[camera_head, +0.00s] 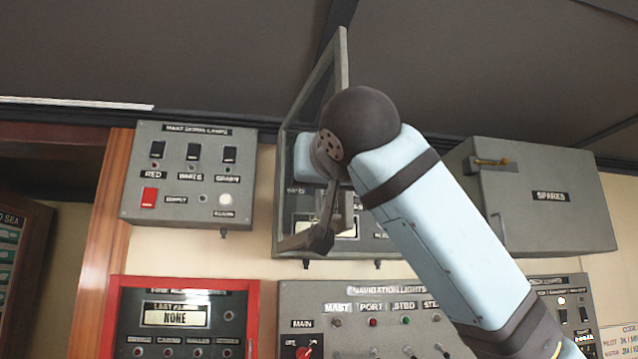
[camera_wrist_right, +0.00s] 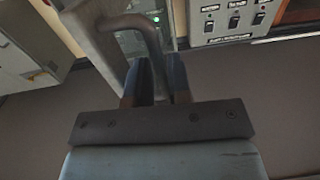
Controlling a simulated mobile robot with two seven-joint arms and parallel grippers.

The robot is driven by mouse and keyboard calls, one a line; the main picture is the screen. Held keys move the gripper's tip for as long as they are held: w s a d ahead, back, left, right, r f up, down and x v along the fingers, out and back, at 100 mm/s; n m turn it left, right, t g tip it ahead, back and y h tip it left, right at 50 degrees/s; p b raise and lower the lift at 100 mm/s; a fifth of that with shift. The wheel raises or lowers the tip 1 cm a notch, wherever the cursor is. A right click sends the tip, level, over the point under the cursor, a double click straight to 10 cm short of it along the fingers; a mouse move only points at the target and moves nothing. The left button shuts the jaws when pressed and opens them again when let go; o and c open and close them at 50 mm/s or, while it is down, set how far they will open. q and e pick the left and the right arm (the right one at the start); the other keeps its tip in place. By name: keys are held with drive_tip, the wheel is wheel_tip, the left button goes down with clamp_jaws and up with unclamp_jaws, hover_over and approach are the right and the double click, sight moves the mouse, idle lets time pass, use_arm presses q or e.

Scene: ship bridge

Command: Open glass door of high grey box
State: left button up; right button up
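The high grey box (camera_head: 285,240) hangs on the wall in the middle of the head view, largely hidden by my right arm. Its glass door (camera_head: 342,62), a grey frame around a pane, stands swung out towards me, with its left side at the box. In the right wrist view the curved grey door handle (camera_wrist_right: 150,32) passes between the two fingers of my right gripper (camera_wrist_right: 158,85), which is closed around it. The door frame (camera_wrist_right: 97,48) is just beyond. The fingertips are hidden in the head view. My left gripper is in neither view.
A navigation lights panel (camera_head: 375,297) and a red-framed panel (camera_head: 255,315) sit below. The dark ceiling (camera_head: 200,50) is close above the door.

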drive_tip(key=b+v, duration=0.3)
drive_tip(key=v, duration=1)
